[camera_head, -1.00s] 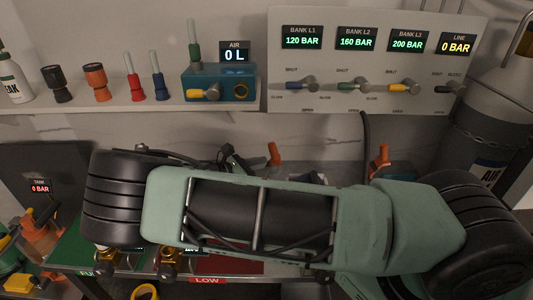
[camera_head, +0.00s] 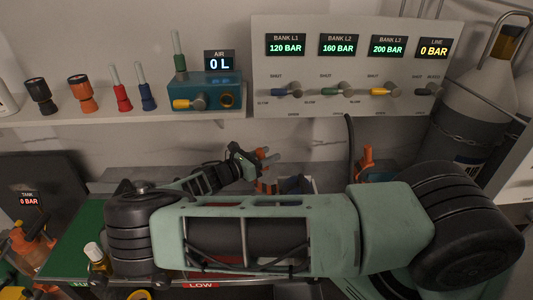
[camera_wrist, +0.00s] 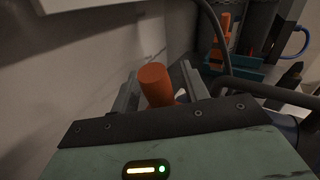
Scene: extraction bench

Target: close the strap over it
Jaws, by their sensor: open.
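My gripper (camera_head: 258,160) is beyond my large green arm link in the head view, at the back of the bench. In the wrist view its two grey fingers (camera_wrist: 159,78) are apart, with an orange cylindrical handle (camera_wrist: 157,86) showing between them. I cannot tell whether they touch it. An orange piece, perhaps the same handle, shows beside the gripper in the head view (camera_head: 264,183). I cannot make out the strap or what lies under it; my arm hides much of the bench there.
A second orange handle (camera_head: 367,158) stands to the right. Behind are a shelf (camera_head: 150,115) with coloured tools, a teal air box (camera_head: 205,92) and a valve panel (camera_head: 350,100). A grey AIR cylinder (camera_head: 465,115) stands right. A dark hose (camera_head: 350,145) hangs behind the bench.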

